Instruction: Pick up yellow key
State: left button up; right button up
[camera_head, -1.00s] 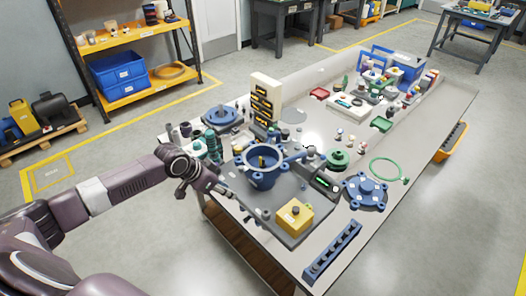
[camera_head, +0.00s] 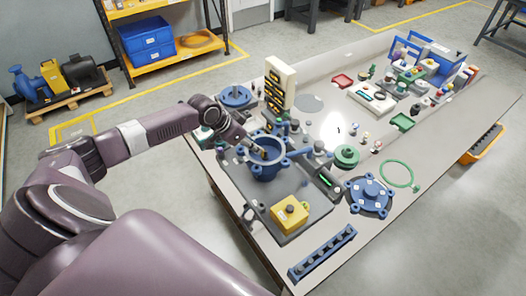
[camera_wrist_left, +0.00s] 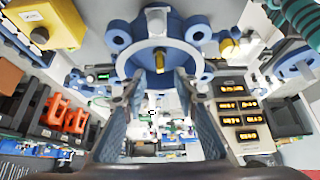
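The yellow key (camera_wrist_left: 159,62) stands out from the blue ring-shaped housing (camera_wrist_left: 157,32) in the left wrist view, between and just beyond my left fingertips. In the head view the blue housing (camera_head: 267,172) stands on a grey base plate, and the key is mostly hidden by my gripper. My left gripper (camera_head: 256,148) is at the housing's upper left rim. In the left wrist view my left gripper (camera_wrist_left: 159,77) has its two fingers apart, with a gap on both sides of the key. My right gripper is not in view.
A yellow button box (camera_head: 290,213) stands in front of the housing. A cream panel tower with displays (camera_head: 280,85) stands behind it. A blue flanged cover (camera_head: 369,195) and a green ring (camera_head: 397,174) lie to the right. A blue slotted rail (camera_head: 322,252) lies at the table's front.

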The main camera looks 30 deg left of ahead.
aim_at(262, 153)
pick_arm(q)
jog(key=p+x, duration=0.1)
jog(key=x, duration=0.3)
jog(key=shift+w+d+p, duration=0.2)
jog(key=shift+w+p, duration=0.15)
jog(key=shift+w+f, duration=0.15)
jog(key=shift+f, duration=0.25)
jog(key=shift+c, duration=0.3)
grip_shut()
